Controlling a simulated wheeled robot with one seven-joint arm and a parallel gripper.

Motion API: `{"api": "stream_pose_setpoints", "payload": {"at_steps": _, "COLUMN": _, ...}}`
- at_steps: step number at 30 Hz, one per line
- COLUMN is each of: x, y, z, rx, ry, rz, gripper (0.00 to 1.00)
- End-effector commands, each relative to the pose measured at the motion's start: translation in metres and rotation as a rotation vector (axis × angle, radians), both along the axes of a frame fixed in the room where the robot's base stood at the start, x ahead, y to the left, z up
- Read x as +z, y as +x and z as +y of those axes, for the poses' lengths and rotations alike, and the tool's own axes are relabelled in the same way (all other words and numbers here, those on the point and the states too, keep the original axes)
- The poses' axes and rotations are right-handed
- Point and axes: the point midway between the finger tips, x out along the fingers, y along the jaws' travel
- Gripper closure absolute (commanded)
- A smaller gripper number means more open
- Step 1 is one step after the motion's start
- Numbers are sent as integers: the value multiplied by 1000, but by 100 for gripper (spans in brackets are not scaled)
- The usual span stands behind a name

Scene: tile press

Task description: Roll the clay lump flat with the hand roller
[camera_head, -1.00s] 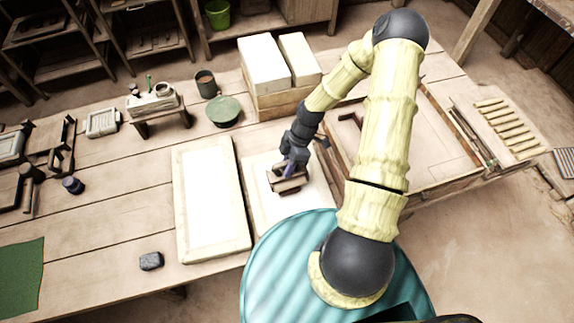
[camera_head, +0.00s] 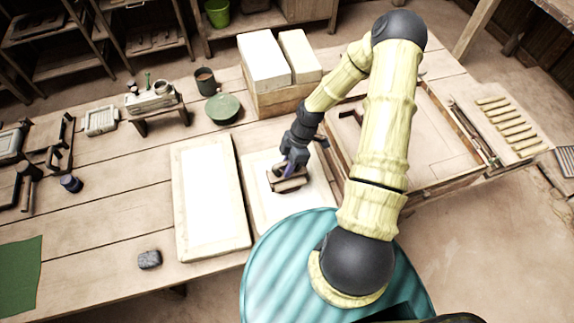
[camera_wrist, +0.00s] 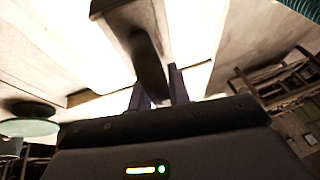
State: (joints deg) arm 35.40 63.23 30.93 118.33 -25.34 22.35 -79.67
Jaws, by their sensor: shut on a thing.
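My gripper (camera_head: 294,161) is shut on the hand roller (camera_head: 290,184) over the pale board (camera_head: 262,208) in the middle of the table. In the wrist view, the roller's dark handle (camera_wrist: 149,65) stands between the two purple fingers, with the roller's wooden part (camera_wrist: 120,10) beyond it. The roller is low over the board or on it; I cannot tell which. I cannot make out the clay lump for certain; the roller and my gripper cover part of the board.
A white framed slab (camera_head: 210,200) lies just left of the board. White blocks on a wooden box (camera_head: 280,100) stand behind. A wooden tray (camera_head: 430,145) is to the right.

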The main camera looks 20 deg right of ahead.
Motion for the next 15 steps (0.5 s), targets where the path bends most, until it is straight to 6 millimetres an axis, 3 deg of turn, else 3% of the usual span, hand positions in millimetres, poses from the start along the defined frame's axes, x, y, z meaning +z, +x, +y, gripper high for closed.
{"api": "stream_pose_setpoints", "payload": {"at_steps": 15, "x": 0, "y": 12, "z": 0, "rx": 0, "ry": 0, "rz": -1, "gripper": 100}}
